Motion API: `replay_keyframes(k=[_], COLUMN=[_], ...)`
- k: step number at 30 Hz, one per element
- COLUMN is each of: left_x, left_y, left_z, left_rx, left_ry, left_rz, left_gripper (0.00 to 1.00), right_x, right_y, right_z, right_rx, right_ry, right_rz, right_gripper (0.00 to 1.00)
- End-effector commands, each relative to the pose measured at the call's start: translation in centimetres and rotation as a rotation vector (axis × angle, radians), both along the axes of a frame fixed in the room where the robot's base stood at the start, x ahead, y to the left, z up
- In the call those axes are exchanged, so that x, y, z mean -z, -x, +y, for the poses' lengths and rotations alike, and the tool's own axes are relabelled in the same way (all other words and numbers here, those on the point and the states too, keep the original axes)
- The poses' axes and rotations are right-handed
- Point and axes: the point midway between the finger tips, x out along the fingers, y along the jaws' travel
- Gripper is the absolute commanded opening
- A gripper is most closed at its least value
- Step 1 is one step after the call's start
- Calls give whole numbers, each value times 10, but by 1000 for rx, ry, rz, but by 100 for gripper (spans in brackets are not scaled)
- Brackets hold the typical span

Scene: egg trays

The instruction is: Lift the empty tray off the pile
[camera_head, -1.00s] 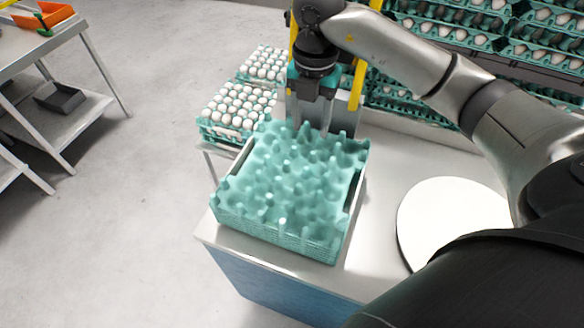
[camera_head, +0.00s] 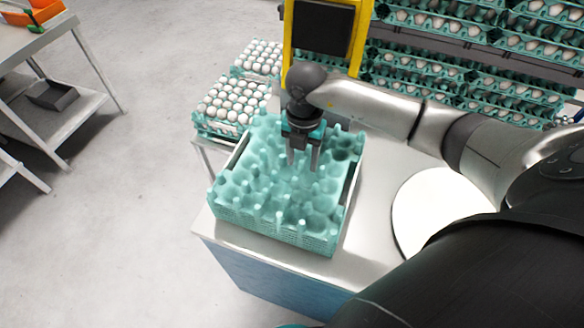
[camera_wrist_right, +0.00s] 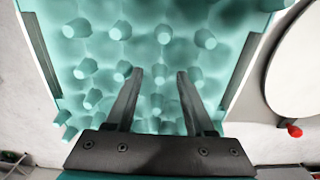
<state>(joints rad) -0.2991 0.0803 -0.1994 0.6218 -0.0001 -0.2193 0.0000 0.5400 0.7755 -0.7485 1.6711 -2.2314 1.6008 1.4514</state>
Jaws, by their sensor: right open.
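A pile of empty teal egg trays (camera_head: 285,238) stands on a pale worktop, and its top tray (camera_head: 262,190) holds no eggs. My right gripper (camera_head: 302,168) points down over the far middle part of the top tray. Its two fingers are apart with nothing held between them. In the right wrist view, the fingers (camera_wrist_right: 158,76) lie over the pegs of the top tray (camera_wrist_right: 120,50). I cannot tell whether the fingertips touch the tray. My left gripper is not in view.
Trays full of white eggs (camera_head: 232,100) stand behind the pile. A white round plate (camera_head: 440,210) lies to its right. A yellow-framed machine (camera_head: 290,45) and shelves of egg trays (camera_head: 450,90) are at the back. Dark upright strips (camera_wrist_right: 240,70) flank the pile.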

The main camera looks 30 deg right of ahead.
Motion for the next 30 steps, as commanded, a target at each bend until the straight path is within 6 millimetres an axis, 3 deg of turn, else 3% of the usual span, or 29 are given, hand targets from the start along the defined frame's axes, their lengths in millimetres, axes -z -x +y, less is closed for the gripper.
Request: replay_keyframes(k=[5, 19, 30], left_x=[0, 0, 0], left_y=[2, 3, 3], left_z=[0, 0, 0], left_rx=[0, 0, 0], left_ry=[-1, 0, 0], left_rz=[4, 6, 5], left_gripper=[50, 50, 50], right_x=[0, -1, -1], right_y=[0, 0, 0], right_z=[0, 0, 0], right_rx=[-1, -1, 0], right_ry=[0, 0, 0], right_rz=[0, 0, 0], right_gripper=[54, 1, 0])
